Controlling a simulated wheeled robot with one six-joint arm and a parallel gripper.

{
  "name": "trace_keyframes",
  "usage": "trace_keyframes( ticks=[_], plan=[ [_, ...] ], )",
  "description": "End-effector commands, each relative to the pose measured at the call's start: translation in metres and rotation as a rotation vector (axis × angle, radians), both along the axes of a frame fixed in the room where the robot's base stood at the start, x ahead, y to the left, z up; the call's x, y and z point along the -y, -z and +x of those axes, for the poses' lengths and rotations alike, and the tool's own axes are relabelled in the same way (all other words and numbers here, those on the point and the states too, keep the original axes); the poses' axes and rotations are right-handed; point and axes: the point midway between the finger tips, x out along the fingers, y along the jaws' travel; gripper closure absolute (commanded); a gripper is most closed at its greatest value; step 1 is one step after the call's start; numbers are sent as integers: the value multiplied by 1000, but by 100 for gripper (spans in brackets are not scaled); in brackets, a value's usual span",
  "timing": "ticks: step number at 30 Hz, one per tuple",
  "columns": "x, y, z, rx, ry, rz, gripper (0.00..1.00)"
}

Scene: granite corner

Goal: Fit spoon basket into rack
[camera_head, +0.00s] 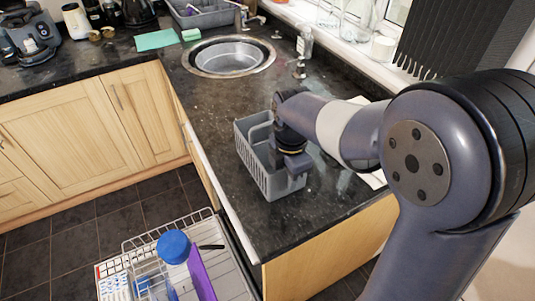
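The grey slatted spoon basket (256,172) is at the near end of the dark granite counter, close to its left edge. It looks upright and has a raised handle. My gripper (296,163) reaches down over the basket's right side and overlaps it in the picture. The fingertips are not clear, so I cannot tell whether they grip the basket. The white wire rack (205,218) is below the counter at the bottom left, pulled out.
A round metal sink (230,58) is set into the counter behind the basket. A soap bottle (305,42) and glass jars stand at the back right. A green cloth (156,39) and a grey dish rack (205,13) are at the back. Counter between sink and basket is clear.

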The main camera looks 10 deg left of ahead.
Motion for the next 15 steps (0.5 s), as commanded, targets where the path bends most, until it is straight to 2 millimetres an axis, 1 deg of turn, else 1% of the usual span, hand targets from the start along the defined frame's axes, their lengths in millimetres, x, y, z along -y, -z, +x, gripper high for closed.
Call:
trace_keyframes(
  ticks=[1, 2, 11, 15],
  plan=[
    [0, 0, 0, 0, 0, 0, 72],
    [0, 0, 0, 0, 0, 0, 74],
    [0, 0, 0, 1, 0, 1, 99],
    [0, -1, 0, 1, 0, 1, 100]
  ],
)
